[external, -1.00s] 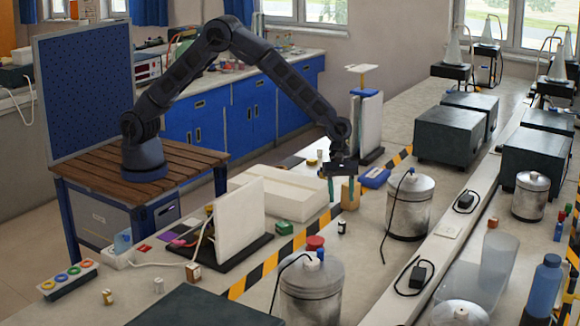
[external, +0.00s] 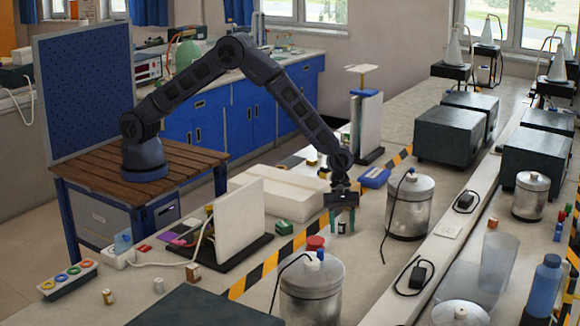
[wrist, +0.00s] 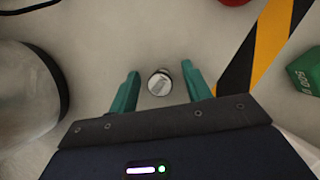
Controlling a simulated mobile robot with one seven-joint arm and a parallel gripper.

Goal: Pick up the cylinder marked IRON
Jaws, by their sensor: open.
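A small metal cylinder (external: 341,227) stands upright on the bench, between the striped tape and a metal canister. In the wrist view its round top (wrist: 159,84) carries a grey mark too small to read, so I cannot confirm IRON. My gripper (external: 341,222) points down over it with teal fingers apart. In the wrist view the cylinder shows between the fingers of my gripper (wrist: 160,76), with a gap on both sides. The fingers partly hide it in the external view.
A metal canister (external: 409,208) stands close on the right, also large in the wrist view (wrist: 28,95). A green block (external: 284,228) lies beyond the black and yellow tape (external: 268,263). A red-topped thing (external: 315,243) is nearby. Bare bench surrounds the cylinder.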

